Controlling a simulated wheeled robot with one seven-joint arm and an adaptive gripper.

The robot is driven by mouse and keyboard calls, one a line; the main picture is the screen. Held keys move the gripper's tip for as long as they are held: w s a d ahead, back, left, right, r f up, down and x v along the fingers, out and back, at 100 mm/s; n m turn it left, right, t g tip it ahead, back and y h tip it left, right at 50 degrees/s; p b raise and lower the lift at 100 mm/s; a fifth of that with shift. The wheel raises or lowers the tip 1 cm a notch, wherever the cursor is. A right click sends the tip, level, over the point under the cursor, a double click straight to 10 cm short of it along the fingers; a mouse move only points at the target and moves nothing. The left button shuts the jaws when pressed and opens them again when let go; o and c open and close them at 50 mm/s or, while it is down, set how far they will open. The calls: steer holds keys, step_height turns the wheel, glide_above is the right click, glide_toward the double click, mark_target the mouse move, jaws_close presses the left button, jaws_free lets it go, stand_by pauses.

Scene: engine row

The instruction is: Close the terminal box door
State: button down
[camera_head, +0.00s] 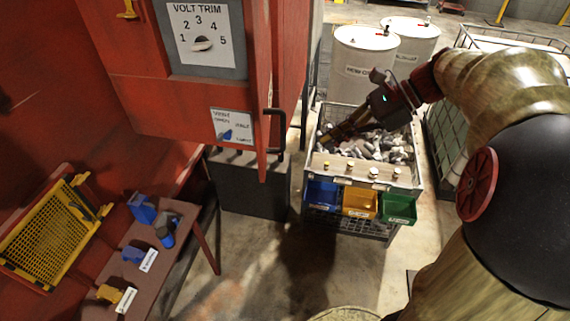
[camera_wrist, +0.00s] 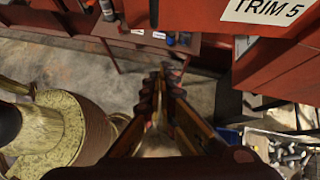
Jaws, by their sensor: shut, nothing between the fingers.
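The red terminal box (camera_head: 120,60) fills the upper left of the head view, with a grey VOLT TRIM dial plate (camera_head: 201,38) on it. A red door-like panel (camera_head: 285,60) with a black bar handle (camera_head: 275,130) stands at its right side. I cannot tell for sure how far it is swung open. My gripper (camera_head: 326,141) is right of the handle, apart from it, above the crate of grey pieces. In the wrist view its two fingers (camera_wrist: 162,74) come together with nothing between them. A red panel with a TRIM 5 label (camera_wrist: 268,9) shows at the upper right there.
A wire crate (camera_head: 417,160) of grey pieces stands below my gripper, with blue, yellow (camera_head: 359,202) and green bins on its front. White drums (camera_head: 363,60) stand behind. A brown bench (camera_head: 185,235) with small parts is at the lower left.

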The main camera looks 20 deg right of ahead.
steer(key=a+r+p+x, duration=0.1)
steer(key=r+p+x, duration=0.1)
steer(key=x, duration=1.1)
steer(key=shift+w+a+m, duration=0.3)
steer(key=shift+a+m, duration=0.1)
